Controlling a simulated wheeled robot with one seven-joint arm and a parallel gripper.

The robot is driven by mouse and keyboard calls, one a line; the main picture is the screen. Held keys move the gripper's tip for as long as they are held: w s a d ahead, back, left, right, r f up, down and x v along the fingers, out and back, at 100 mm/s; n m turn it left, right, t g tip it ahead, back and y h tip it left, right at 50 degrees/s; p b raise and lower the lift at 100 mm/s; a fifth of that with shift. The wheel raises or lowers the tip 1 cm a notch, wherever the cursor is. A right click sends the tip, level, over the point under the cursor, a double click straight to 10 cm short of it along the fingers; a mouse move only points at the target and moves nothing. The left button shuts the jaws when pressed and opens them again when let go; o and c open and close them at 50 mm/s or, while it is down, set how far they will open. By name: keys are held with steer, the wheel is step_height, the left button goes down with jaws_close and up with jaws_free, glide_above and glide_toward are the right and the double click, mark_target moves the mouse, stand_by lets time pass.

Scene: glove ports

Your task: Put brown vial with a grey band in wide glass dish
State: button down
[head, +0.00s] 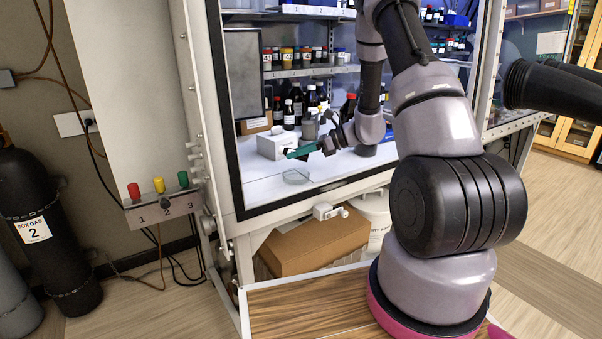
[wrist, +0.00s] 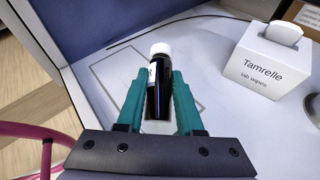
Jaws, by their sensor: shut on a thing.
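My gripper (wrist: 158,105) is shut on a dark brown vial (wrist: 158,92) with a white cap and a pale label at its left edge. The vial is between the two teal fingers, cap pointing away from the palm; I cannot make out a grey band. In the head view my gripper (head: 302,153) is inside the glove box, above the white floor; the vial is hard to tell there. A clear, shallow glass dish (head: 297,177) stands on the floor below the gripper, near the front window. In the wrist view a faint rectangular outline lies beneath the vial; I cannot tell if it is the dish.
A white Tamrelle lab wipes box (wrist: 262,68) stands right of the gripper; it also shows in the head view (head: 276,144). Dark bottles (head: 294,101) stand behind it. The box's frame (head: 228,130) borders the left. White floor around the dish is mostly clear.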

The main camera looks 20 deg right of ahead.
steer(key=shift+f, duration=2.95)
steer(key=shift+f, duration=0.15)
steer(key=c, duration=0.5)
jaws_free()
steer(key=shift+f, duration=0.1)
steer(key=shift+c, duration=0.2)
steer(key=shift+d, duration=0.1)
